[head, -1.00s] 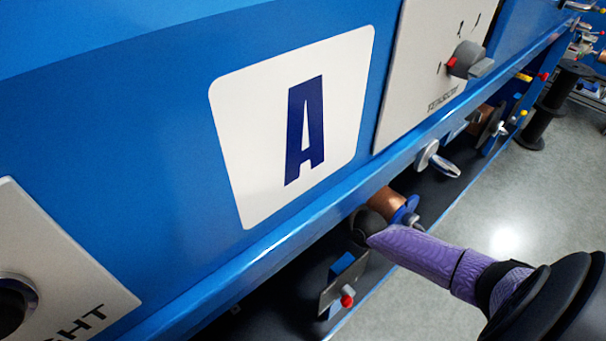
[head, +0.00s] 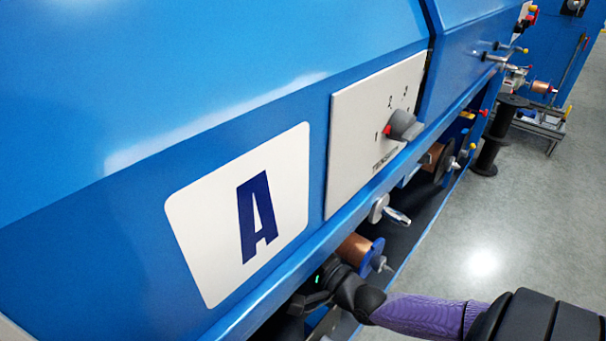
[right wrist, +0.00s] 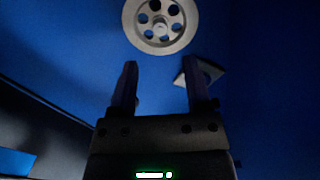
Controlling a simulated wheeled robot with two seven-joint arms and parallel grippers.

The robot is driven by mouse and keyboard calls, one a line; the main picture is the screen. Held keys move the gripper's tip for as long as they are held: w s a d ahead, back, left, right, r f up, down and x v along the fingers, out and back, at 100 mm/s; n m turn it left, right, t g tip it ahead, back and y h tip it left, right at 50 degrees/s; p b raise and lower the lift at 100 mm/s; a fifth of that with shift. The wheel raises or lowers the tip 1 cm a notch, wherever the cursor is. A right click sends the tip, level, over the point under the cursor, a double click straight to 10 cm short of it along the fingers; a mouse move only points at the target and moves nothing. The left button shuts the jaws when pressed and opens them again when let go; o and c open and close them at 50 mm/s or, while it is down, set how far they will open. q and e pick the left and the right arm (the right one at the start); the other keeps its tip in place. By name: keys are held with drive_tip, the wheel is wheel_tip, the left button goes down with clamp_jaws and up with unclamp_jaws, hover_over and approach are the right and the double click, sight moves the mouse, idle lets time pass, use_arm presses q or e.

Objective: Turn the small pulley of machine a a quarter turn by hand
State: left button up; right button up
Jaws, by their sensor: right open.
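Machine A is the blue machine with a white plate bearing a dark blue letter A (head: 208,202) in the head view. In the right wrist view a grey pulley (right wrist: 160,24) with round holes and a central hub sits on a dark blue wall at the top; its upper rim is cut off. Whether it is the small pulley I cannot tell. My right gripper (right wrist: 159,68) is open and empty, its fingers pointing toward the pulley, just below it and apart from it. In the head view the right hand is under the machine's lower edge, fingertips hidden. My left gripper is not in view.
A grey angular bracket (right wrist: 203,72) is beside the right finger. Along the machine's underside are a copper-coloured spool (head: 355,247) and a silver handle (head: 397,216). A tension panel with a knob (head: 402,125) is above.

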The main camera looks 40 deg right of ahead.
drive_tip(key=s, duration=0.3)
drive_tip(key=shift+s+d, duration=0.1)
